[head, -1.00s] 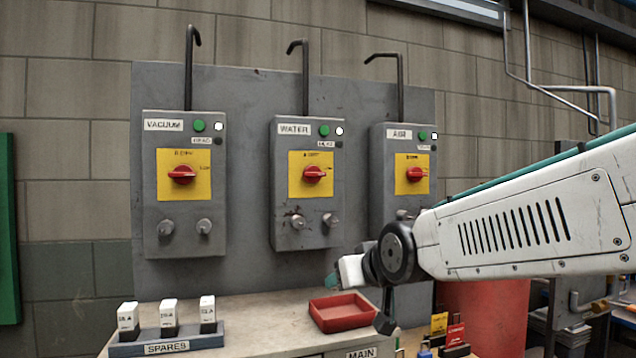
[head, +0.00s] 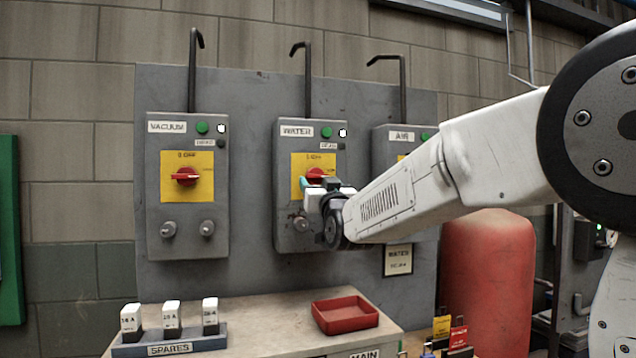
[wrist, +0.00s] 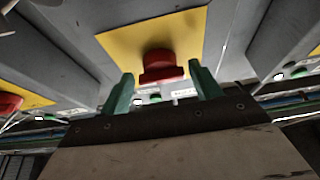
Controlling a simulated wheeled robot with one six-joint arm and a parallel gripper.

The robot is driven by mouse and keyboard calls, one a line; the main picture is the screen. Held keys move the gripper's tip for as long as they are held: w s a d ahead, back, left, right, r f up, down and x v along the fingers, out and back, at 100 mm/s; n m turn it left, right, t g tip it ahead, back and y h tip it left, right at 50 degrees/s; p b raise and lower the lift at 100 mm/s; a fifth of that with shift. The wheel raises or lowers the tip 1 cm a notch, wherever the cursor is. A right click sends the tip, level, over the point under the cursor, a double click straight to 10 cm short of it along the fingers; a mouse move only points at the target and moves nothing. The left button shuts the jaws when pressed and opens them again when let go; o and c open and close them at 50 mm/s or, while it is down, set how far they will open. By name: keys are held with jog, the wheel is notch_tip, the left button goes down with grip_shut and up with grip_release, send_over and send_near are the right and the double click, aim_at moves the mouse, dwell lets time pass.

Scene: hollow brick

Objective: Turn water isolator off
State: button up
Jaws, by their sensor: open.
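The water isolator box (head: 287,221) is the middle of three grey boxes on the panel. Its red rotary handle (head: 316,175) sits on a yellow plate (head: 300,163), partly hidden by my gripper in the head view. My gripper (head: 322,184) is in front of the lower right of that plate. In the wrist view, the red handle (wrist: 160,66) shows between the two green fingertips of my gripper (wrist: 163,88). The fingers are apart, with a visible space on each side of the handle. Contact cannot be seen. The water box's green lamp (head: 326,132) looks bright.
The vacuum box (head: 157,220) stands left with a similar red handle (head: 186,177). The air box (head: 384,146) on the right is mostly behind my arm. Below are a bench with a red tray (head: 345,314) and a spares rack (head: 168,345). A red cylinder (head: 487,270) stands right.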

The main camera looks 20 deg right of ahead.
jog(key=shift+x, duration=0.8)
jog(key=c, duration=0.7)
